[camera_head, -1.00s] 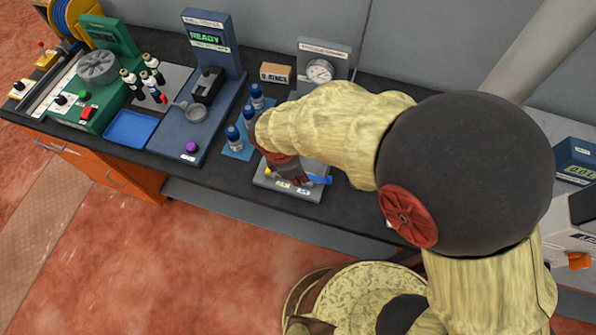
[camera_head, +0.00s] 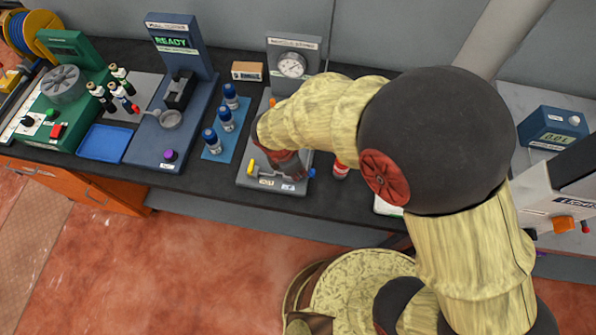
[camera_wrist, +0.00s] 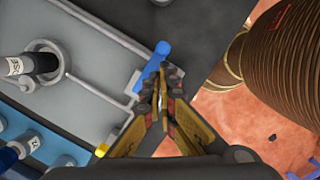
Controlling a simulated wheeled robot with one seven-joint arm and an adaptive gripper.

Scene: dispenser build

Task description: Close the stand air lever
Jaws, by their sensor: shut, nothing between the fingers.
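The stand is a grey plate (camera_head: 290,190) with a round gauge (camera_head: 291,65) on its back panel. A blue lever (camera_wrist: 152,66) sits at the plate's edge, at the end of a thin pipe in the wrist view. Only a small blue bit of it (camera_head: 312,173) shows in the head view. A yellow part (camera_head: 250,166) is at the plate's front left and also shows in the wrist view (camera_wrist: 102,150). My gripper (camera_wrist: 168,74) is shut and empty, its tips right beside the blue lever; I cannot tell if they touch. The plate's labels are too small to read.
Several blue-capped bottles (camera_head: 225,120) stand on a blue mat left of the stand. A small red and white item (camera_head: 340,168) stands close to the right of my gripper. A brown box (camera_head: 247,71) is behind. The bench's front edge is close to the plate.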

